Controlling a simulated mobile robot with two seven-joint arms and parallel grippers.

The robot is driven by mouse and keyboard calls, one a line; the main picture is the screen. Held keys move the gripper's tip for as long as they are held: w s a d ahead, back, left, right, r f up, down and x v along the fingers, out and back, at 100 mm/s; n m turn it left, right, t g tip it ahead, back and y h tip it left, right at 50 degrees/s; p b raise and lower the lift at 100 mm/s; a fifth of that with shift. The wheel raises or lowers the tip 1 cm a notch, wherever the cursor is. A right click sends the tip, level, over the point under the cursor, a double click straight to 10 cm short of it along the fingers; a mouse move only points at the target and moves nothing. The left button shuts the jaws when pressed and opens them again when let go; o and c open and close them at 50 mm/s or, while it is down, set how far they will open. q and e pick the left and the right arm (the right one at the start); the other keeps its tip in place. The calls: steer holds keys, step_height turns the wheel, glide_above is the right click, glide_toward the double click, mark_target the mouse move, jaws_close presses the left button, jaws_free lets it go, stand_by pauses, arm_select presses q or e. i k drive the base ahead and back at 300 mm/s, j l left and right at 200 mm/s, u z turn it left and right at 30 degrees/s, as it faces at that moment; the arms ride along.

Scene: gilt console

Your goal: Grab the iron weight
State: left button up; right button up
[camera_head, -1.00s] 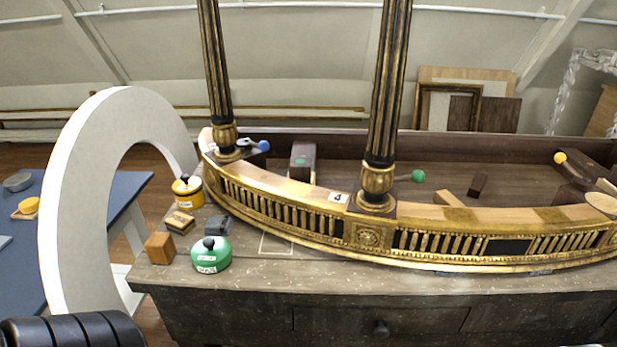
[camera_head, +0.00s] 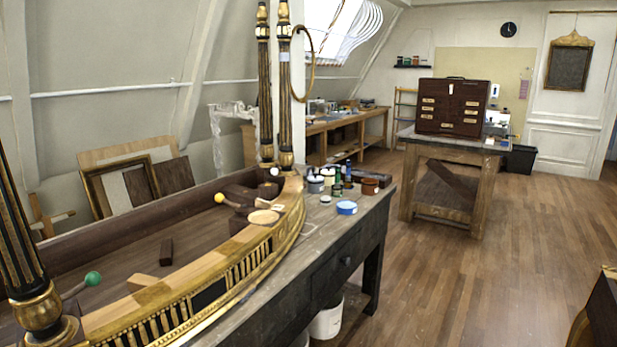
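I cannot make out an iron weight in the current head view. The gilt console (camera_head: 240,262) lies across a dark workbench (camera_head: 262,318), with its curved gold front facing right. Inside it are a small dark wooden block (camera_head: 166,252), a pale wooden block (camera_head: 147,283) and a green-knobbed tool (camera_head: 92,279). A yellow-knobbed tool (camera_head: 221,198) lies near its far end. Neither of my grippers is in view.
Several jars and tins, including a blue-lidded tin (camera_head: 346,208), stand on the bench's far end. A wooden table (camera_head: 440,148) carries a dark drawer chest (camera_head: 452,107). Wooden floor (camera_head: 470,290) is open to the right. A white bucket (camera_head: 327,318) stands under the bench.

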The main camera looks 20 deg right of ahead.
mark_target(311, 173)
steer(key=z, duration=0.8)
steer(key=i+l+z, duration=0.15)
steer(key=i+z, duration=0.5)
steer(key=i, duration=0.3)
steer(key=i+j+z, duration=0.2)
steer(key=i, duration=1.2)
steer(key=i+l, duration=0.1)
steer(key=i, duration=1.3)
steer(key=i+l, duration=0.1)
steer(key=i, duration=1.35)
steer(key=i+u, duration=0.4)
steer(key=i, duration=0.2)
steer(key=i+u, duration=1.1)
steer(key=u, duration=0.15)
steer(key=i+l+u, duration=0.1)
steer(key=i+u, duration=0.3)
steer(key=k, duration=0.05)
